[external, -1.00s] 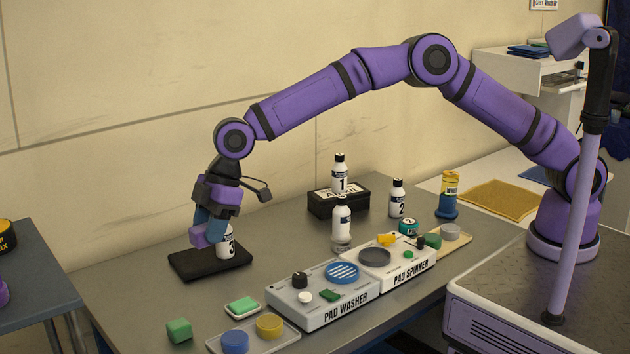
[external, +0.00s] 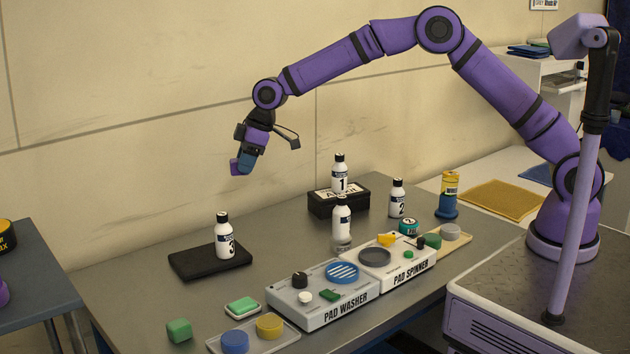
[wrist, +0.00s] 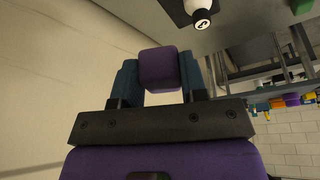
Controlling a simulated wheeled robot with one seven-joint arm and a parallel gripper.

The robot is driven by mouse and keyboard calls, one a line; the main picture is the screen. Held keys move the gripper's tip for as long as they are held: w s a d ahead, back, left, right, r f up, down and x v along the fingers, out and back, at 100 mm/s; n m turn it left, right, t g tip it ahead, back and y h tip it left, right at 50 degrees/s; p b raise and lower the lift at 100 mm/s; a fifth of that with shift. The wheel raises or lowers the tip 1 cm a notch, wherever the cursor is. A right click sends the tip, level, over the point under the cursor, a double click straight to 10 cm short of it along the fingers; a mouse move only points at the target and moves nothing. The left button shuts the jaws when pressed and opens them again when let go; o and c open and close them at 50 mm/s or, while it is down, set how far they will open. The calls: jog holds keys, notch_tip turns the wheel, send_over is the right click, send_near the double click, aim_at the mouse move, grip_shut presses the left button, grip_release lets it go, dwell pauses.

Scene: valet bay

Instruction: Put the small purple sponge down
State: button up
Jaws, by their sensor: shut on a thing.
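The small purple sponge (external: 241,163) is between the blue fingers of my gripper (external: 245,162), high above the table near the wall. In the wrist view the purple sponge (wrist: 159,69) shows as a rounded block, with a blue finger of my gripper (wrist: 159,80) against each side. My gripper is shut on it. The sponge touches nothing else. Below and to the left is a black mat (external: 205,262) with a white bottle marked 3 (external: 223,238) standing upright on it.
A bottle marked 1 (external: 339,175) stands on a black box (external: 321,203). A pad washer (external: 323,300) and pad spinner (external: 400,265) line the front edge. A green block (external: 179,331), a green-topped pad (external: 243,307) and a tray (external: 280,341) sit at front left. The grey table (external: 275,240) is bare mid-left.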

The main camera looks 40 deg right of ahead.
jog(key=w+d+m+t, duration=0.15)
jog(key=w+d, duration=0.25)
jog(key=d, duration=0.4)
jog(key=w+d+m+g, duration=0.1)
jog(key=w+d+m, duration=0.15)
jog(key=d, duration=0.45)
jog(key=m+t+h, duration=0.2)
jog(key=m+h, duration=0.2)
jog(key=m, duration=0.4)
send_over(379, 184)
jog(key=s, duration=0.2)
jog(key=f, duration=1.6)
jog(key=shift+w+f, duration=0.2)
jog(key=shift+w, duration=0.05)
jog(key=shift+f, duration=2.3)
jog(key=shift+f, duration=0.15)
jog(key=o, duration=0.9)
